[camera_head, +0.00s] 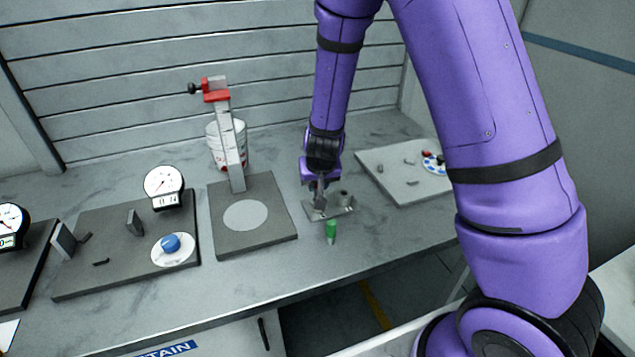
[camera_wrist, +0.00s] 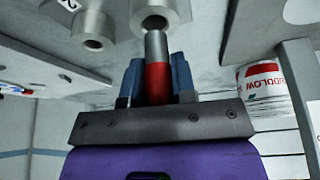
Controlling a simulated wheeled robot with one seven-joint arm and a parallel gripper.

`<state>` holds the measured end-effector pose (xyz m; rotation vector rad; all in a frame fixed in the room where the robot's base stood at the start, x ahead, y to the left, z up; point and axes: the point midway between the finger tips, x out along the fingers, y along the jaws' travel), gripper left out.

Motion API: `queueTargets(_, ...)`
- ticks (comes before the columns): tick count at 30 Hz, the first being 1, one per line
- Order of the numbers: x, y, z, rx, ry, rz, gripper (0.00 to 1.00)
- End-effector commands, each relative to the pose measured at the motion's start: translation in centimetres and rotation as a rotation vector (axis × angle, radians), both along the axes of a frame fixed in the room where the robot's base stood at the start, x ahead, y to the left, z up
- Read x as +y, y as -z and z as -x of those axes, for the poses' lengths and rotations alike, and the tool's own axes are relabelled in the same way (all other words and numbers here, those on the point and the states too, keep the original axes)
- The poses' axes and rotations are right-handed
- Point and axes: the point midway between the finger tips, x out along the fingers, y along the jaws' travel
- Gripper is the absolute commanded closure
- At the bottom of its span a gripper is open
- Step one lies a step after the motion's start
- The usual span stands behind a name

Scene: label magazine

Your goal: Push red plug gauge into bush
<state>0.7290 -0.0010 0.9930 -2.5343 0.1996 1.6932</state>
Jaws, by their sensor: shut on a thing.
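My gripper (camera_wrist: 157,85) is shut on the red plug gauge (camera_wrist: 158,82), with a blue finger on each side of its red handle. The gauge's grey metal end points at the hole of a grey bush (camera_wrist: 174,10). Its tip overlaps the hole's mouth in the wrist view; I cannot tell whether it is inside. A second grey bush (camera_wrist: 92,28) with an open hole is beside it. In the head view my gripper (camera_head: 319,203) is down at a small metal plate (camera_head: 335,210), hiding the red gauge. A bush (camera_head: 344,198) shows there.
A green gauge (camera_head: 331,231) stands in front of the plate. A height stand (camera_head: 254,243) with a red clamp is to the left, with a white tub (camera_head: 213,148) behind it. A grey board (camera_head: 395,190) with small parts lies to the right. Dial gauges (camera_head: 164,188) are further left.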

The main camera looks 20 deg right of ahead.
Motion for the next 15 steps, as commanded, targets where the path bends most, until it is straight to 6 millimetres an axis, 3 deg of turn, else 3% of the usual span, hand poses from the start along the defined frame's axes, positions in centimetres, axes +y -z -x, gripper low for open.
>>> queueTargets(15,-0.01,0.99,-0.01,0.001,-0.001,0.001,1.00)
